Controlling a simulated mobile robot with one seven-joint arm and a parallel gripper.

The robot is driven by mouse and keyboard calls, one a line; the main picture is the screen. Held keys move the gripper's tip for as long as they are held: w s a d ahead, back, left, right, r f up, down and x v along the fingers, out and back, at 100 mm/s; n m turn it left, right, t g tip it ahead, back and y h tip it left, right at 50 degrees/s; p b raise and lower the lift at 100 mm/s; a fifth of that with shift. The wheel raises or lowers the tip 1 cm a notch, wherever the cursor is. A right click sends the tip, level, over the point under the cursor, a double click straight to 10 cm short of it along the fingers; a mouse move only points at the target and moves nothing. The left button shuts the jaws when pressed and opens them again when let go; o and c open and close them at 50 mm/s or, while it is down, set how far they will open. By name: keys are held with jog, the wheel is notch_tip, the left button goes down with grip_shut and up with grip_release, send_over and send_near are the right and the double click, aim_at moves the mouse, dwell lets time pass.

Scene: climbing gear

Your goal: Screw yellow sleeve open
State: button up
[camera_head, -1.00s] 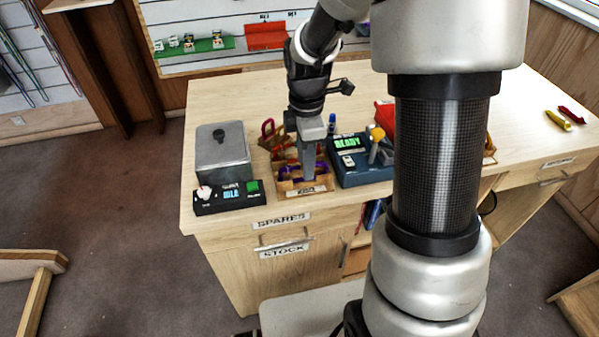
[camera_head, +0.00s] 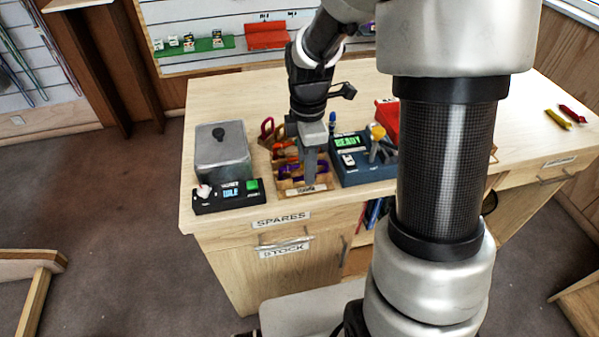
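A yellow rounded part (camera_head: 377,132) stands on a blue device (camera_head: 362,173) with a lit READY screen; I cannot tell whether it is the yellow sleeve. My gripper (camera_head: 310,181) points down into a wooden divided tray (camera_head: 288,190), left of the blue device. Purple gear (camera_head: 290,171) lies in the tray on both sides of my fingers, with orange and red pieces behind it. The fingers show as one narrow grey shape, so their opening and anything between them are hidden.
A grey metal box (camera_head: 222,152) and a black control box with a green button (camera_head: 252,186) stand left of the tray. A red bin (camera_head: 387,120) is behind the blue device. Yellow (camera_head: 557,119) and red pieces lie far right. My arm hides the counter's middle right.

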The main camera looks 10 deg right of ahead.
jog(key=shift+f+b, duration=0.65)
jog(key=shift+f, duration=0.45)
jog(key=shift+w, duration=0.7)
jog(key=shift+r+p, duration=0.15)
jog(key=shift+p, duration=0.15)
jog(key=shift+r+p, duration=1.05)
jog(key=shift+r, duration=0.3)
jog(key=shift+a, duration=0.1)
jog(key=shift+s+f, duration=0.1)
jog(key=shift+s, duration=0.6)
jog(key=shift+f, duration=0.15)
